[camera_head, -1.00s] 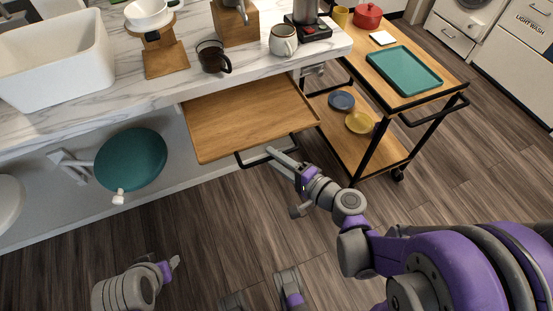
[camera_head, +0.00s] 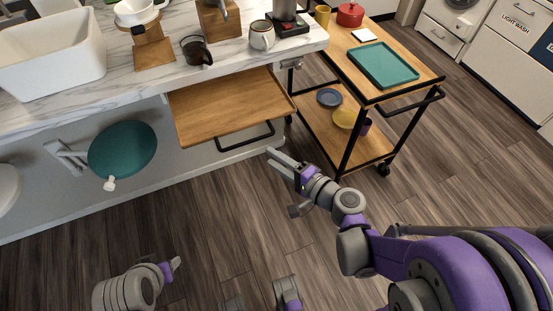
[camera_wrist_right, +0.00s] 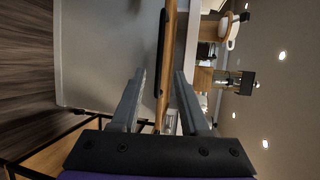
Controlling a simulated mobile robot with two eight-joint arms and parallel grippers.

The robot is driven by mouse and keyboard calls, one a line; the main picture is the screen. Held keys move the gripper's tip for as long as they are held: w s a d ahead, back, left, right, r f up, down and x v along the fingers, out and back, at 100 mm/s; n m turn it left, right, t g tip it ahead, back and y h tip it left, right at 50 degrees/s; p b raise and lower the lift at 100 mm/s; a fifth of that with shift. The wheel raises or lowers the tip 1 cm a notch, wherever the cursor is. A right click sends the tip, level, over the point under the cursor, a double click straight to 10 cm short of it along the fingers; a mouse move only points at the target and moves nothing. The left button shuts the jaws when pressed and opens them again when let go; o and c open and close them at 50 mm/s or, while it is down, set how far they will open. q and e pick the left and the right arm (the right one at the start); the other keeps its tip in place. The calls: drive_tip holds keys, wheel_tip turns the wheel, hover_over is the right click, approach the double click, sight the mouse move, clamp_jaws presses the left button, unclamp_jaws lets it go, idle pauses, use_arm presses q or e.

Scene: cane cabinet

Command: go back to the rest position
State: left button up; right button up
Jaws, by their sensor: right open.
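My right gripper (camera_head: 283,160) is open and empty in the head view. It is apart from the black handle (camera_head: 245,137) of the pulled-out wooden drawer board (camera_head: 225,105), in front of and to the right of it. In the right wrist view, the two fingers of the right gripper (camera_wrist_right: 161,100) stand apart, with the drawer board's edge (camera_wrist_right: 168,60) showing beyond and between them. My left gripper (camera_head: 176,264) is small at the lower left of the head view, over the floor; its jaw gap is not clear.
A marble counter (camera_head: 110,55) holds a white basin (camera_head: 52,58), a dark mug (camera_head: 195,50) and a light mug (camera_head: 262,36). A wooden cart (camera_head: 410,83) with a teal tray (camera_head: 383,64) stands at right. A teal round seat (camera_head: 122,149) is below the counter. The floor in front is clear.

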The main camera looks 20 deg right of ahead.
drive_tip(key=shift+w, duration=0.1)
drive_tip(key=shift+a, duration=0.1)
drive_tip(key=s+a+r+n+g+h+p, duration=0.1)
drive_tip(key=s+a+r+n+g+p, duration=0.1)
drive_tip(key=s+a+n+g+p, duration=0.45)
drive_tip(key=s+d+r+n+g+h+p, duration=0.2)
drive_tip(key=s+d+n+h, duration=0.4)
drive_tip(key=d, duration=0.3)
drive_tip(key=shift+s+d+r+n+p, duration=0.15)
drive_tip(key=shift+s+r+n+p, duration=0.35)
drive_tip(key=shift+r, duration=0.4)
